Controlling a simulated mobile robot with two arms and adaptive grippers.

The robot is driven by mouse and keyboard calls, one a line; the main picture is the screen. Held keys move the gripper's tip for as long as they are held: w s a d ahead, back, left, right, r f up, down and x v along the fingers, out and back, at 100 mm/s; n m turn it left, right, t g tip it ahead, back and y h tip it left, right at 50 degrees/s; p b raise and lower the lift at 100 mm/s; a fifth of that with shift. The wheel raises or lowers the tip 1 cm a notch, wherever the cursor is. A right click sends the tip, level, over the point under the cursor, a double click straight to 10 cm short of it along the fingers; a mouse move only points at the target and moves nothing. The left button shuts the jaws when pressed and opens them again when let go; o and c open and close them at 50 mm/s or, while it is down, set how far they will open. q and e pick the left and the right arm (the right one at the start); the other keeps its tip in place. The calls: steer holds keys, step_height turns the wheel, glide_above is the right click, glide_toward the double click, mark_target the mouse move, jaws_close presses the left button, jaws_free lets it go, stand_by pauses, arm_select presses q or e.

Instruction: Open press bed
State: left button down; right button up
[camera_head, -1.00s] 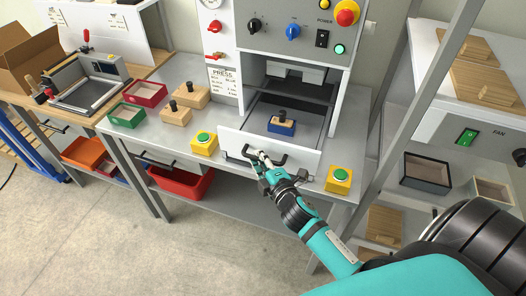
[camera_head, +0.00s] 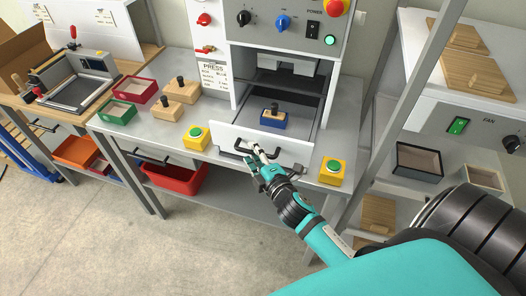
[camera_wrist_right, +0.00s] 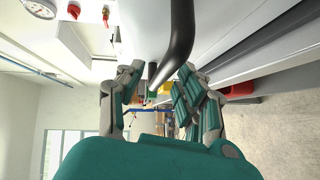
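The press bed (camera_head: 301,135) is a grey drawer-like tray under the press. It stands pulled out, with its interior exposed. A blue block with a dark knob (camera_head: 272,121) sits in it. Its white front panel (camera_head: 228,136) carries a dark bar handle, which also shows in the right wrist view (camera_wrist_right: 181,38). My right gripper (camera_head: 262,152) is at this handle. In the wrist view its fingers (camera_wrist_right: 158,88) are spread on either side of the bar, with visible gaps. My left gripper is not in view.
Yellow button boxes stand left (camera_head: 196,138) and right (camera_head: 331,173) of the bed. Wooden blocks with knobs (camera_head: 181,91) and red (camera_head: 136,91) and green (camera_head: 117,112) trays lie to the left. A grey frame post (camera_head: 398,120) stands on the right. Floor in front is clear.

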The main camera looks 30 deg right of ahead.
steer(key=s+r, duration=0.1)
steer(key=s, duration=1)
steer(key=shift+a+r, duration=0.35)
steer(key=s+a+f+m+g+y, duration=0.1)
steer(key=s+f+m+g, duration=0.25)
steer(key=f, duration=1.15)
steer(key=s+a+f+m+g, duration=0.2)
steer(key=s+f+m+g, duration=0.15)
steer(key=f, duration=1.15)
steer(key=s+f+m+g, duration=0.3)
steer(key=s+f+g, duration=0.1)
steer(key=s+f, duration=0.6)
steer(key=s+f+m+g+b, duration=0.1)
steer(key=s+f+m+g, duration=0.2)
steer(key=s+f, duration=0.7)
steer(key=s+d+g, duration=0.1)
steer(key=s, duration=0.4)
steer(key=shift+s, duration=0.25)
